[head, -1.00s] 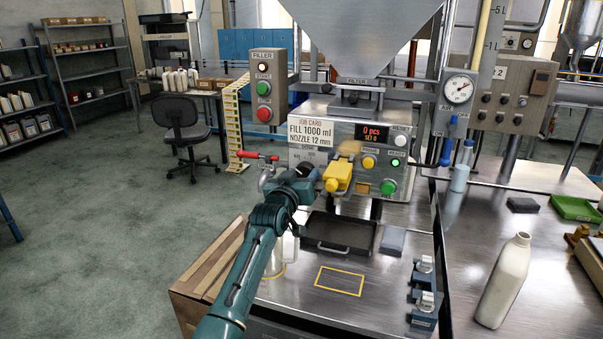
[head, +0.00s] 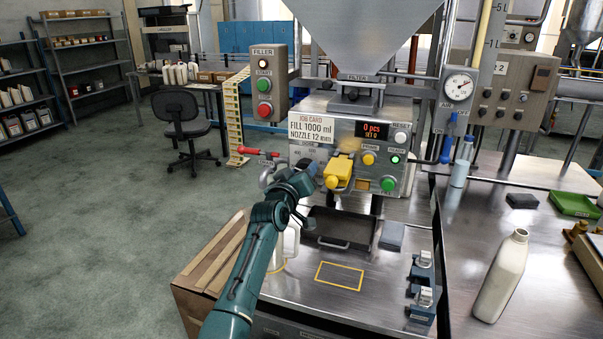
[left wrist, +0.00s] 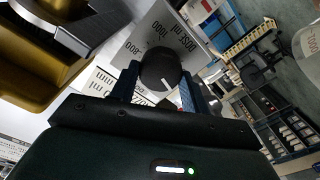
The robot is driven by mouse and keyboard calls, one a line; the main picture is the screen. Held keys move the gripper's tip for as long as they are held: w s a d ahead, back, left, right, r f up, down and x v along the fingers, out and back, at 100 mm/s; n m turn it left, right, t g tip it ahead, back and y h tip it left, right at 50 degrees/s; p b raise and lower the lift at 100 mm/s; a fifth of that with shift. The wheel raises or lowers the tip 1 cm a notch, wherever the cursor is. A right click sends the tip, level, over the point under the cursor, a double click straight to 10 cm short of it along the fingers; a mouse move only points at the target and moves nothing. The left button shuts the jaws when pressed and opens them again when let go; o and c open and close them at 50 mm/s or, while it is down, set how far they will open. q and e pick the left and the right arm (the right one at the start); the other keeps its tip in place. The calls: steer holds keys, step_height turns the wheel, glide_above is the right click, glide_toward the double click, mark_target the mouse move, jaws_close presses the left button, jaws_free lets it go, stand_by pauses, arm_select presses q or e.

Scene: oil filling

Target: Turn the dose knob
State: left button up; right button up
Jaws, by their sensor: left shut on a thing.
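The dose knob (left wrist: 160,70) is round and black with a pale pointer mark. In the left wrist view it sits on the white DOSE ml dial plate (left wrist: 172,36), where 800 and 1000 can be read. My left gripper (left wrist: 160,84) is shut on the knob, one finger on each side. In the head view my left gripper (head: 302,180) reaches to the lower left of the filler's front panel (head: 325,150), and hides the knob there. The job card (head: 318,129) above it reads FILL 1000 ml, NOZZLE 12 mm. My right gripper does not show.
A yellow nozzle block (head: 338,172) stands right of my gripper, close to it. A red-handled valve (head: 258,152) is to the left. A black drip tray (head: 340,228) lies below. A cream bottle (head: 503,275) stands on the right bench.

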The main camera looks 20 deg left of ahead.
arm_select(q)
steer(key=shift+r, duration=0.1)
steer(key=o, duration=1)
steer(key=s, duration=0.8)
steer(key=s+b, duration=0.1)
steer(key=s, duration=0.4)
steer(key=shift+s+a, duration=0.1)
steer(key=shift+a, duration=0.15)
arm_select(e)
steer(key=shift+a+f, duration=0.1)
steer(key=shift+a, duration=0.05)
arm_select(q)
steer(key=shift+s, duration=0.1)
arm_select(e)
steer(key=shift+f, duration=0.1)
